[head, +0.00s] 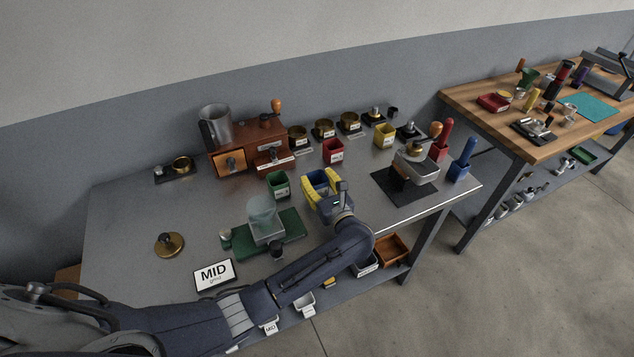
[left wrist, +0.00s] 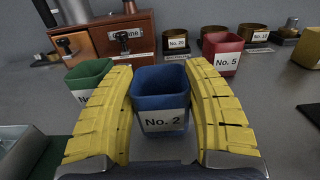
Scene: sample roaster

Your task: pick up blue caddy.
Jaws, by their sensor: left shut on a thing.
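The blue caddy (head: 319,178) is a small open-topped square cup near the middle of the steel table. In the left wrist view the blue caddy (left wrist: 161,92) stands upright between the fingers, its white "No. 2" label facing me. It looks empty. My left gripper (head: 322,188) has yellow ribbed fingers, one on each side of the caddy, and is shut on it. My right gripper is not in view.
A green caddy (head: 278,184) stands close left of the blue one, and a red caddy (head: 333,151) behind it. A hand grinder on a dark mat (head: 388,194) stands to the right.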

